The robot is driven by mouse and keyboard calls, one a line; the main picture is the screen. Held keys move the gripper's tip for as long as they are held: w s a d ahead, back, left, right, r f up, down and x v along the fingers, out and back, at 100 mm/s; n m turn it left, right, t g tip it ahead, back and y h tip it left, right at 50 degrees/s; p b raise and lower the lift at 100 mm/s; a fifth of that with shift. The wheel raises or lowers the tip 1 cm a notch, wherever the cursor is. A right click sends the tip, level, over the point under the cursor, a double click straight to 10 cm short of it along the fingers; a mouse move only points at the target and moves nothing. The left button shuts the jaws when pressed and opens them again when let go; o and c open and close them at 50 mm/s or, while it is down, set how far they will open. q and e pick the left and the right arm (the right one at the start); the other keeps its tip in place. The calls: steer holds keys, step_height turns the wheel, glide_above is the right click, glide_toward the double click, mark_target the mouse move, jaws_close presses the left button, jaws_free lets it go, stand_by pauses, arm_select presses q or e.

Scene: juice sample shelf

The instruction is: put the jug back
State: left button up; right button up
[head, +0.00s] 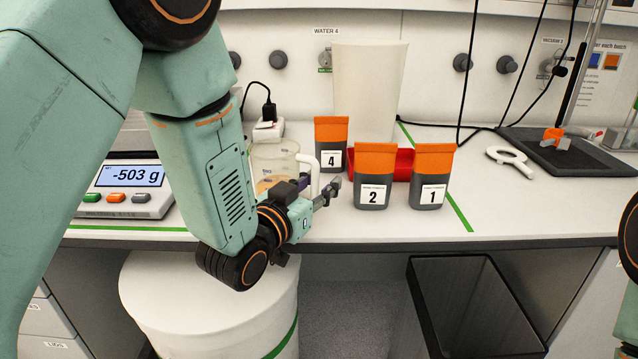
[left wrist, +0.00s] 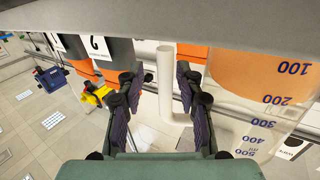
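The jug (head: 273,162) is clear with orange contents and a white handle (head: 314,172). It stands on the counter behind my left gripper (head: 318,193), partly hidden by it. In the left wrist view the jug (left wrist: 262,85) fills the right side, with blue volume marks. Its white handle (left wrist: 165,82) appears between the two fingers of my left gripper (left wrist: 160,95). The fingers are open, with gaps visible on both sides of the handle. Only part of my right arm shows at the right edge of the head view; its gripper is out of sight.
Orange-topped bags 4 (head: 331,142), 2 (head: 373,176) and 1 (head: 431,176) stand right of the jug, near a red tray (head: 404,163) and a tall white container (head: 370,85). A scale (head: 127,190) reading -503 g is at left. An open black bin (head: 470,310) is below.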

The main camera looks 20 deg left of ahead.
arm_select(q)
steer(key=shift+r, duration=0.2)
steer(key=p+v, duration=0.6)
steer(key=v, duration=0.6)
steer(key=shift+f, duration=0.1)
